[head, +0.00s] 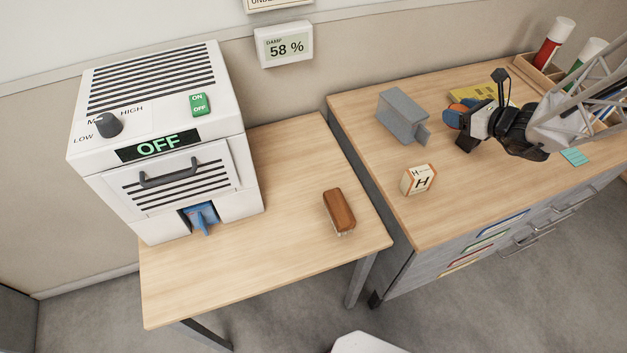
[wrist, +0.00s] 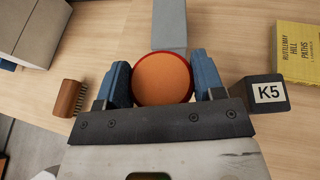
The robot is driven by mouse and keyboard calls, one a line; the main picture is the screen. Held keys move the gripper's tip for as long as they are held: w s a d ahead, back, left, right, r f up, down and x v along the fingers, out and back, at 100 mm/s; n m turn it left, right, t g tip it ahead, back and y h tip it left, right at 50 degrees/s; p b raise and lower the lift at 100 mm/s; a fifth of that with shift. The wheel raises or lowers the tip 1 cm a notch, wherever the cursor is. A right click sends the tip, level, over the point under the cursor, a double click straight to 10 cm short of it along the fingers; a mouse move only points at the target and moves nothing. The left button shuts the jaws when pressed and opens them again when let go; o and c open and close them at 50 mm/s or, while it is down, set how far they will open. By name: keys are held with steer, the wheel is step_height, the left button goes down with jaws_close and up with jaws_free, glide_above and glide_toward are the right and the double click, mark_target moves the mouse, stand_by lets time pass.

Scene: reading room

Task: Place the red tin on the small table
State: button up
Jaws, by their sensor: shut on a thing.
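The red tin (wrist: 162,79), round with an orange-brown top and a red rim, sits between the two blue fingers of my gripper (wrist: 163,86) in the wrist view. In the head view my gripper (head: 464,112) is over the left part of the larger desk, and the tin (head: 454,118) shows as a small orange patch at its fingers. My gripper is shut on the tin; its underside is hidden. The small table (head: 280,270) stands to the left, with a wooden brush (head: 339,210) lying on its right part.
A white machine (head: 165,140) reading OFF fills the small table's back left. Bare wood lies in front of the machine and around the brush.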

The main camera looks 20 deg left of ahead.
steer(key=a+n+g, duration=0.2)
steer(key=a, duration=1.8)
steer(key=n+g+y, duration=0.1)
steer(key=g, duration=0.1)
glide_above(308, 147)
step_height(308, 147, down, 11)
steer(key=shift+a+f, duration=0.1)
steer(key=shift+f, duration=0.4)
steer(key=shift+f, duration=0.1)
steer(key=shift+f, duration=2.8)
steer(key=shift+f, duration=2.1)
steer(key=shift+f, duration=0.15)
